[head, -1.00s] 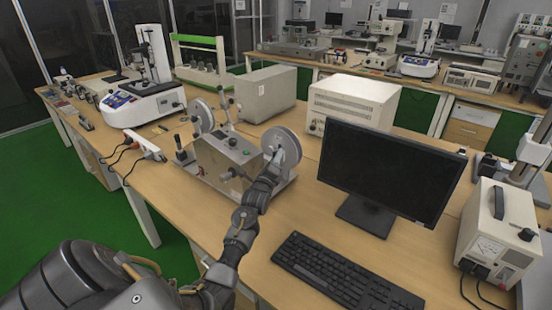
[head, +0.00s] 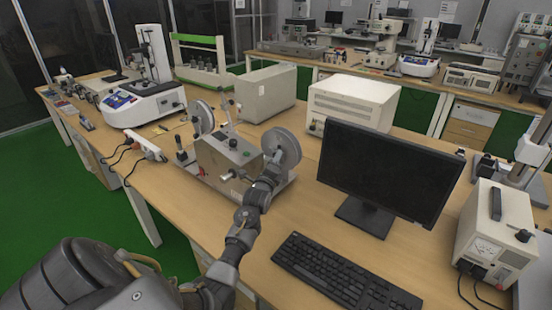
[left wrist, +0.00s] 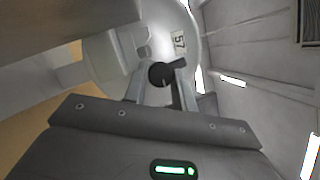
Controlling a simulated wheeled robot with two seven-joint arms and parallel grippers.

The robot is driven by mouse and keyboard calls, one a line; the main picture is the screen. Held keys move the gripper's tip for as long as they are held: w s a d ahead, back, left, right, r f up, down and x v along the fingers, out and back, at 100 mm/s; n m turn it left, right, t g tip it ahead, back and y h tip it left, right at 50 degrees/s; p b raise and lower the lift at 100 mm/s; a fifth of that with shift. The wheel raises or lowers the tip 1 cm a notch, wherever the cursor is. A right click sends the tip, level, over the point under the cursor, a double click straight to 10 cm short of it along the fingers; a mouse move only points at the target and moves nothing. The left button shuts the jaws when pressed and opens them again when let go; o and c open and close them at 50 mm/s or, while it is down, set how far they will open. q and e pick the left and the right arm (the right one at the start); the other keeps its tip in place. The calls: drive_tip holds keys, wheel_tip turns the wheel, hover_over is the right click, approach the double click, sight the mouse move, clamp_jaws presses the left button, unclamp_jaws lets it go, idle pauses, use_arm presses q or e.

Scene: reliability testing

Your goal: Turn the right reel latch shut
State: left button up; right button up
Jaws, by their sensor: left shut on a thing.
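The reel machine, a grey box (head: 222,160) with two reels, stands on the wooden bench. The right reel (head: 283,148) is a round grey disc, and it fills the upper middle of the left wrist view as a pale disc (left wrist: 203,50) with a "57" label. My left gripper (head: 272,168) is at the front of this reel. In the left wrist view its fingers (left wrist: 158,84) are shut on the dark latch knob (left wrist: 160,73) near the reel's centre. The latch's exact angle is hard to tell; the gripper hides it in the head view. My right gripper is not in view.
A monitor (head: 385,172) stands close to the right of the reel, with a keyboard (head: 345,275) in front. The left reel (head: 203,117) and a white power strip (head: 148,146) lie to the left. Cream boxes (head: 352,101) stand behind. Bare bench lies before the machine.

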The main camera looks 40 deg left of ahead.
use_arm(q)
drive_tip(key=n+g+h+p, duration=0.1)
drive_tip(key=n+p, duration=0.3)
drive_tip(key=n+g+h+p, duration=0.1)
drive_tip(key=n+g+p, duration=0.1)
drive_tip(key=n+p, duration=0.3)
drive_tip(key=r+n+g+h+p, duration=0.1)
drive_tip(key=n+p, duration=0.4)
drive_tip(key=shift+a+g, duration=0.15)
drive_tip(key=shift+g, duration=0.15)
drive_tip(key=shift+n+h, duration=0.3)
drive_tip(key=shift+h, duration=0.1)
drive_tip(key=o, duration=0.7)
drive_tip(key=b+v, duration=0.1)
drive_tip(key=v, duration=1)
drive_tip(key=shift+w+b, duration=0.1)
drive_tip(key=shift+b, duration=0.2)
